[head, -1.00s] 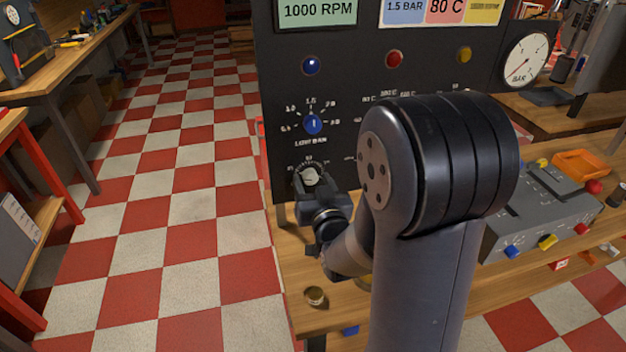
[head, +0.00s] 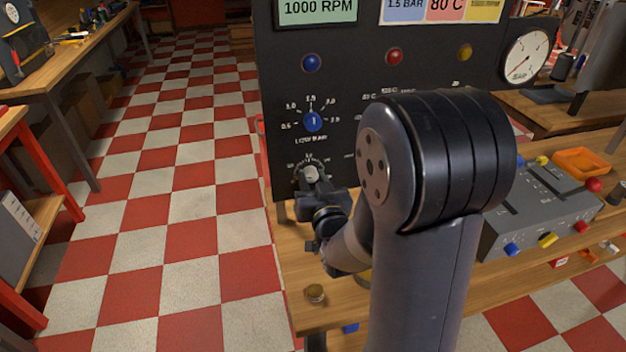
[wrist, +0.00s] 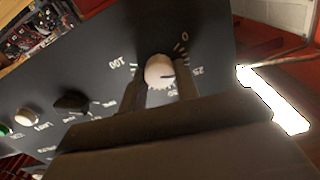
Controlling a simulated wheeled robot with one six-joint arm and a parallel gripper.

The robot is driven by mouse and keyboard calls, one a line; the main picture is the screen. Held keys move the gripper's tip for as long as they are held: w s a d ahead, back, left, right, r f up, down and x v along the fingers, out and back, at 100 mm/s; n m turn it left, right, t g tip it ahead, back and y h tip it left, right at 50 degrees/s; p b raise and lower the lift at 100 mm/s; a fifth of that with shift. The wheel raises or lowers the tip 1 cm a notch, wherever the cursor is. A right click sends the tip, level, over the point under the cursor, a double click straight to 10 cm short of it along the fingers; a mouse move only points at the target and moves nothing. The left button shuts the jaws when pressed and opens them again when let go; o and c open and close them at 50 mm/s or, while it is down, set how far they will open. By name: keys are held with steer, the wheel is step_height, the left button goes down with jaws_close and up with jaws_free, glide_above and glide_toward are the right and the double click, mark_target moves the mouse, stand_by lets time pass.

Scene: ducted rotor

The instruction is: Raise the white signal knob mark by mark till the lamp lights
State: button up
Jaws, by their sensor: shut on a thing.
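The white knob (wrist: 159,72) sits on the dark panel (wrist: 200,35), inside a ring of white marks. "100" and "0" are readable beside it, and what looks like "25" lies to its right. A dark line on the knob points right, roughly toward that number. My gripper (wrist: 160,82) has one finger on each side of the knob and is shut on it. In the head view the knob (head: 311,173) is at the panel's lower left, with my gripper (head: 314,182) against it. The blue lamp (head: 311,63), red lamp (head: 394,56) and yellow lamp (head: 464,52) look dark.
A blue knob (head: 313,121) is just above the white one. My arm hides the panel's lower right. A round gauge (head: 526,55) is at the right. A small brass-coloured piece (head: 315,292) stands on the bench; a grey control box (head: 540,210) is at right.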

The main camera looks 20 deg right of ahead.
steer(key=shift+f+b, duration=0.1)
steer(key=shift+b, duration=0.25)
steer(key=shift+f+m+b, duration=0.1)
steer(key=shift+m+b, duration=0.3)
steer(key=shift+b, duration=0.15)
steer(key=m+b, duration=0.2)
steer(key=b, duration=0.1)
steer(key=shift+m+b, duration=1)
steer(key=shift+b, duration=0.1)
steer(key=shift+r, duration=0.2)
steer(key=o, duration=1)
steer(key=shift+c, duration=0.2)
